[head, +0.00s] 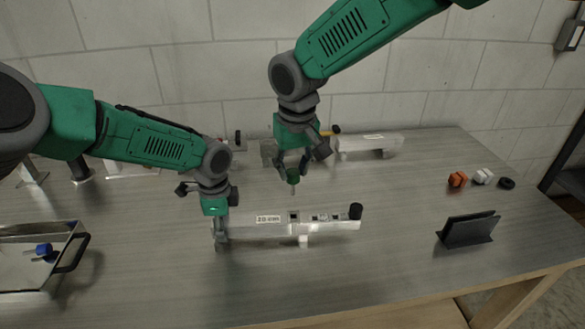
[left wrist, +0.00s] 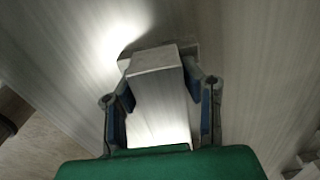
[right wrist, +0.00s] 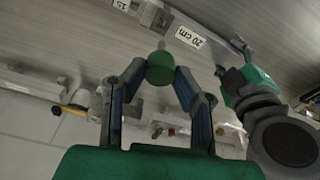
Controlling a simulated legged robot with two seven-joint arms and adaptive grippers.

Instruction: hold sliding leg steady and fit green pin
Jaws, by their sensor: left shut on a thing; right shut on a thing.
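The aluminium bar (head: 338,225) lies across the middle of the table, with a white label, a square opening and a black knob on top. My left gripper (head: 219,228) is at its left end. In the left wrist view the fingers (left wrist: 160,110) are shut on both sides of a silver rectangular leg (left wrist: 155,62) with a wider foot plate. My right gripper (head: 292,166) is shut on the green pin (head: 292,177). The pin hangs above and behind the bar, apart from it. In the right wrist view the pin's round green head (right wrist: 160,70) sits between the fingertips, its thin tip pointing away.
A second aluminium bar (head: 370,145) lies behind, near the wall. A metal tray (head: 35,265) with a blue knob is at left. A black stand (head: 468,230), an orange piece (head: 457,180), a white piece (head: 482,176) and a black ring (head: 506,183) are at right. The front table is clear.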

